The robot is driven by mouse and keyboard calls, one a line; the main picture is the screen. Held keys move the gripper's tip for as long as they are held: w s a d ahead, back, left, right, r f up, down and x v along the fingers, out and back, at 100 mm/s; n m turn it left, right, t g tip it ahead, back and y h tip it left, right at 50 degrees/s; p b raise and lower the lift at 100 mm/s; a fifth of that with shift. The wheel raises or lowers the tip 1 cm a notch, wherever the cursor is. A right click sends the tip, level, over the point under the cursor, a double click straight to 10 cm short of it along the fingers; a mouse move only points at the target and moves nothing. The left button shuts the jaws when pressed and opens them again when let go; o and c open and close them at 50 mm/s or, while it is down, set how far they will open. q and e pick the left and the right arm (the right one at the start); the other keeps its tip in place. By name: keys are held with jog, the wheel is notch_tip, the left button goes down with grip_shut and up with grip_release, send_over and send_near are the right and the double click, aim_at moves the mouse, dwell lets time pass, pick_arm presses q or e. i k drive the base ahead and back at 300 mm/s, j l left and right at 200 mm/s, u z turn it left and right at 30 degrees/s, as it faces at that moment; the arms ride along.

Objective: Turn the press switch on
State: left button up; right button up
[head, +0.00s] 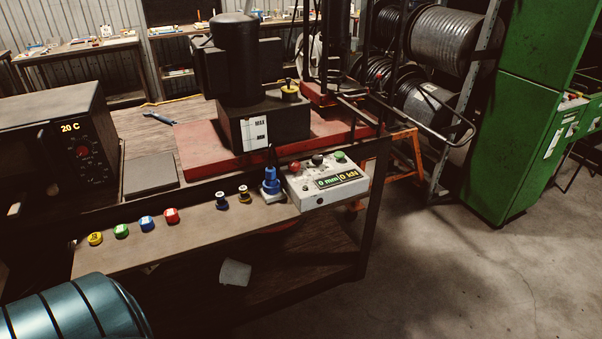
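A grey control box (318,196) sits at the right end of the bench's front ledge. On its top are a red button (295,167), a black knob (317,159) and a green button (340,155). Its lit display (337,180) reads "0 mm" and "0 kN". Which control is the press switch, and its position, I cannot tell. The press, with a black cylinder (236,62) on a red base (192,150), stands behind the box. Neither of my grippers is in view.
Blue, black, red, green and yellow small parts line the ledge (190,226), with a blue fitting (271,182) beside the box. A dark oven-like unit (60,130) reading "20 C" stands left. A teal drum (75,310) is front left. Floor (460,280) is clear at right.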

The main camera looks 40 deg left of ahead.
aim_at(295, 166)
jog(key=u, duration=1.1)
